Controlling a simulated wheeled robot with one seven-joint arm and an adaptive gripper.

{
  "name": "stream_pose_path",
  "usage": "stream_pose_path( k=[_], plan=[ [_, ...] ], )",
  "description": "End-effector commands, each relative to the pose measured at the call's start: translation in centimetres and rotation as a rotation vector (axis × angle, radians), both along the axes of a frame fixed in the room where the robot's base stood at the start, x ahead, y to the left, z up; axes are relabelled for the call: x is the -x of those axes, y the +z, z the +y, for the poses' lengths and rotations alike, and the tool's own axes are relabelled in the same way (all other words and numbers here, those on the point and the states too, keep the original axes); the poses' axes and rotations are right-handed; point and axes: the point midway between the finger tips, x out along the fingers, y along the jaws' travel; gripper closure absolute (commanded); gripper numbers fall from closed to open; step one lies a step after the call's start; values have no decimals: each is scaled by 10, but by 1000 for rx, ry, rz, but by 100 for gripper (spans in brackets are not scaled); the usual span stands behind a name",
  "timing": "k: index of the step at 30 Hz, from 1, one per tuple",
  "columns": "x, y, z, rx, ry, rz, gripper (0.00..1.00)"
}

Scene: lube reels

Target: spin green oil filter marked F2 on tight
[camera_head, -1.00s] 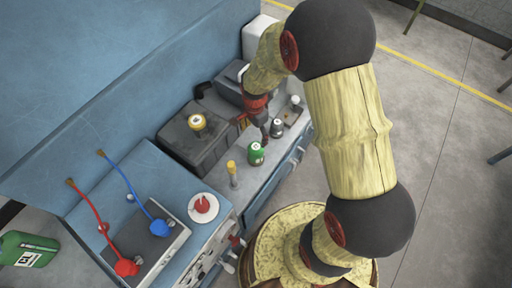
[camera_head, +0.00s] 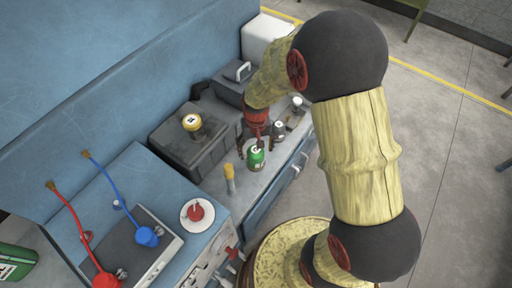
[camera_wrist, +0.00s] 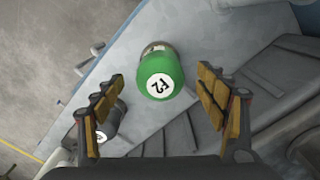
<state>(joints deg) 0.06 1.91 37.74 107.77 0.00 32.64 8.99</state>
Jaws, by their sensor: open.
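The green oil filter marked F2 (camera_head: 256,157) stands upright on the grey bench. It shows in the wrist view (camera_wrist: 160,75) with a white round label reading F2 on its top. My gripper (camera_head: 257,138) is open just above and behind the filter in the head view. In the wrist view my open gripper (camera_wrist: 163,105) has one padded finger on each side, and the filter lies between and slightly beyond the fingertips, not touched by them as far as I can see.
A dark filter (camera_head: 279,129) and a white-topped one (camera_head: 297,103) stand close behind. A dark box with a yellow cap (camera_head: 191,123) is at the left. The bench's right edge is near.

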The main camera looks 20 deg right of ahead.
Motion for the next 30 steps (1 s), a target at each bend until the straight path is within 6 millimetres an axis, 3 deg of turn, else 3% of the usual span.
stream_pose_path(
  k=[6, 12, 24, 30],
  plan=[
    [1, -37, 0, 0, -2, 2, 27],
    [0, -57, 0, 0, -2, -1, 27],
    [0, -63, 0, 0, -3, -1, 27],
    [0, -63, 0, 0, -3, -1, 38]
  ],
)
